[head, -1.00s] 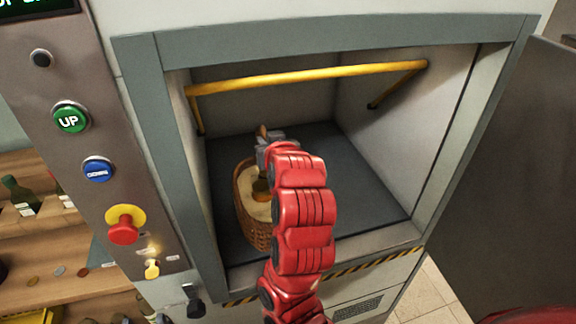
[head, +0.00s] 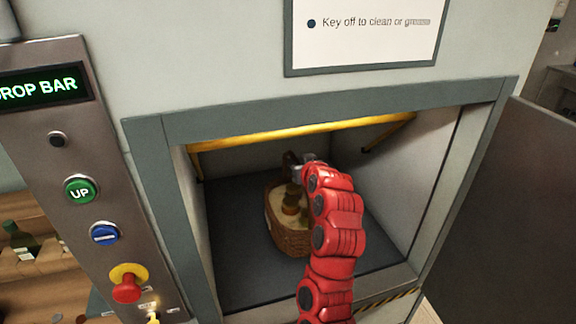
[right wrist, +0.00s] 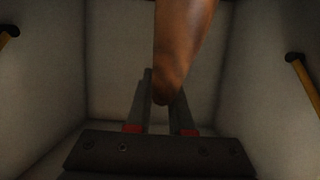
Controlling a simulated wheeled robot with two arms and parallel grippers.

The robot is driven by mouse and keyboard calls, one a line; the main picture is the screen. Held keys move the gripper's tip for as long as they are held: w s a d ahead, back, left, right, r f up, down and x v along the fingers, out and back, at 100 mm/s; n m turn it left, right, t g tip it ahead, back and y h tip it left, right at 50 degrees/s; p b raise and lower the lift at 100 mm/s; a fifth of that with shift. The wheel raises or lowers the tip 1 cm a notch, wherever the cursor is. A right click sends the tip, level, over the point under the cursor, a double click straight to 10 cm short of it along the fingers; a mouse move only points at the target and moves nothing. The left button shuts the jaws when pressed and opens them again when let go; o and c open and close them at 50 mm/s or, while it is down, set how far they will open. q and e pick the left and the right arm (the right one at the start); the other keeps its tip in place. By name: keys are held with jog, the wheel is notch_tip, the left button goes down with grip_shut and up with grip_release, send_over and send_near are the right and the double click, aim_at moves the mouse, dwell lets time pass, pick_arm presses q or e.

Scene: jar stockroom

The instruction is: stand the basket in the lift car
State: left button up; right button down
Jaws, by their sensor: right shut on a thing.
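The wicker basket (head: 290,242) is inside the lift car (head: 238,275), upright over the dark floor; I cannot tell whether it touches the floor. Some small jars (head: 292,203) show in it. My right gripper (head: 296,160) reaches in at the basket's top and is shut on its brown handle (right wrist: 180,50), which rises between the fingers in the right wrist view. My red right arm hides part of the basket's right side. My left gripper is out of view.
A yellow bar (head: 300,132) crosses the top of the car opening. An open dark door (head: 500,210) stands at right. The left panel has a green UP button (head: 80,191), a blue button (head: 105,234), a red knob (head: 126,289) and a display reading "ROP BAR" (head: 40,88).

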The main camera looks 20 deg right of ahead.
jog(key=shift+w+d+r, duration=0.1)
jog(key=shift+w+d, duration=0.25)
jog(key=shift+w, duration=0.05)
jog(key=shift+f+p, duration=0.65)
jog(key=shift+p, duration=0.05)
notch_tip(320, 180, down, 2)
jog(key=shift+s+f+p, duration=0.1)
jog(key=shift+p, duration=0.3)
jog(key=c, duration=0.8)
grip_release()
jog(key=shift+f, duration=0.15)
jog(key=shift+s, duration=0.1)
